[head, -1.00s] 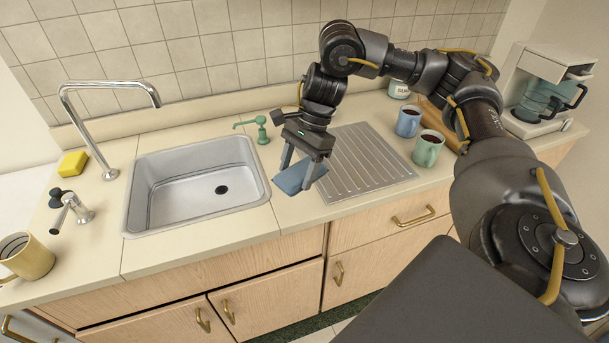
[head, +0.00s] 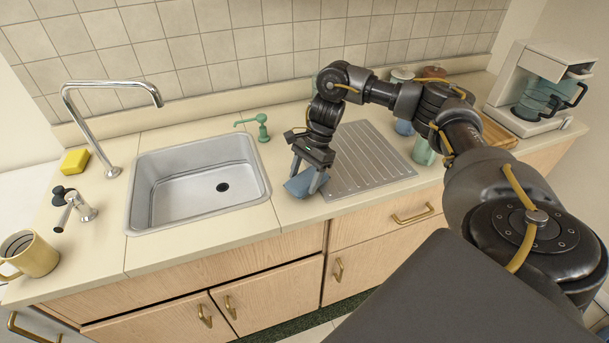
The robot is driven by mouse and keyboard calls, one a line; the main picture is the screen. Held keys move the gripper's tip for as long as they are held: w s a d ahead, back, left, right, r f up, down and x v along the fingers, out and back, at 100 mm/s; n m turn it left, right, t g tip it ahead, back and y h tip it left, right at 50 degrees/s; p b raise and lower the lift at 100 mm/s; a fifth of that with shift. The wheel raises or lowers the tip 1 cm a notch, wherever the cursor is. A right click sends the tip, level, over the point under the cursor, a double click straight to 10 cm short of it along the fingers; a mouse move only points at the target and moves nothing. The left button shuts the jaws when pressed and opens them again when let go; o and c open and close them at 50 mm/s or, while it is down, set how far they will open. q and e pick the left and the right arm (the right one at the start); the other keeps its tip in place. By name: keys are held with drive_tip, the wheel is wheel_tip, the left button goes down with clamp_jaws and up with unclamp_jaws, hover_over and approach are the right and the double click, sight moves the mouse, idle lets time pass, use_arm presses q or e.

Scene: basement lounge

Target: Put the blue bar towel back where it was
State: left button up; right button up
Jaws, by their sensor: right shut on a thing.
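The blue bar towel (head: 298,188) is a small folded cloth on or just above the counter, between the sink and the ribbed drainboard. I cannot tell whether it touches the counter. My right gripper (head: 307,180) points down and is shut on the towel, with its fingers on either side of it. Part of the towel is hidden behind the fingers. My left gripper is not in view.
The steel sink (head: 142,208) is left of the towel and the drainboard (head: 372,172) is right of it. A green soap pump (head: 262,130) stands behind. Mugs, including a green one (head: 422,152), and a coffee maker (head: 510,88) are at right. A yellow mug (head: 36,258) stands at far left.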

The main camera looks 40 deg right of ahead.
drive_tip(key=shift+f, duration=0.1)
drive_tip(key=shift+f+b, duration=0.35)
drive_tip(key=shift+b, duration=0.05)
drive_tip(key=o, duration=0.9)
drive_tip(key=shift+r, duration=0.1)
drive_tip(key=shift+r+p, duration=0.3)
drive_tip(key=shift+p, duration=0.1)
drive_tip(key=p+v, duration=0.1)
drive_tip(key=v, duration=1.1)
drive_tip(key=shift+s, duration=0.1)
drive_tip(key=shift+r, duration=0.15)
